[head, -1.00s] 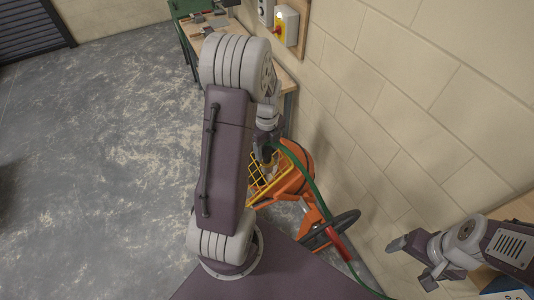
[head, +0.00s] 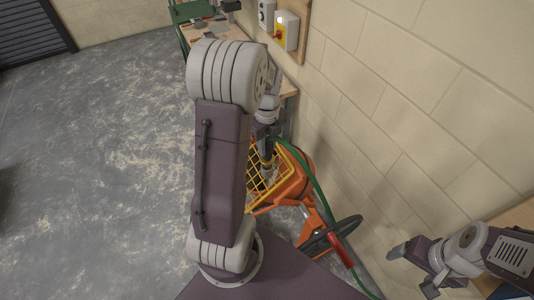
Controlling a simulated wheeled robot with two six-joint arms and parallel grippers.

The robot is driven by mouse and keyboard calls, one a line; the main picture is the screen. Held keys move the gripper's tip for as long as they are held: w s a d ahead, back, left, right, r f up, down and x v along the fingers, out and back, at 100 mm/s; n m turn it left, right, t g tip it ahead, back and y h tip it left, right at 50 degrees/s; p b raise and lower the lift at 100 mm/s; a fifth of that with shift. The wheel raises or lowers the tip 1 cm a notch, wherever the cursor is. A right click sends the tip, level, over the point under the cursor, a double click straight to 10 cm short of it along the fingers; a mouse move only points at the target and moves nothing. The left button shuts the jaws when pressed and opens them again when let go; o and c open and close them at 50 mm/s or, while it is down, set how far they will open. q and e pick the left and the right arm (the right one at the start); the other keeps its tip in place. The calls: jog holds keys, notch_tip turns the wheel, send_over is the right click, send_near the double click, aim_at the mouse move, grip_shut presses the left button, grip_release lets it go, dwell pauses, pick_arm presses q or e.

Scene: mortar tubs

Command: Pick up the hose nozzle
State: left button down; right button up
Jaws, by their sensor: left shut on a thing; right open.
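My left gripper (head: 267,148) is in the middle of the head view, above the yellow grille of an orange mixer. It is shut on the hose nozzle (head: 267,161), a small yellow and dark piece partly hidden by the gripper. A green hose (head: 309,178) runs from beside the gripper across the mixer and down to the right. My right gripper (head: 414,268) is open and empty at the lower right, near the wall.
The orange mixer (head: 296,187) has a yellow grille (head: 258,184) and a dark handwheel (head: 348,226). A workbench (head: 216,33) with tools stands at the back by the block wall (head: 400,100).

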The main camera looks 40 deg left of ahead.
pick_arm(q)
jog(key=d+r+b, duration=0.2)
jog(key=d+r, duration=0.5)
jog(key=d, duration=0.4)
jog(key=shift+d+b, duration=0.3)
jog(key=shift+d, duration=0.05)
jog(key=shift+w, duration=0.1)
dwell(0.4)
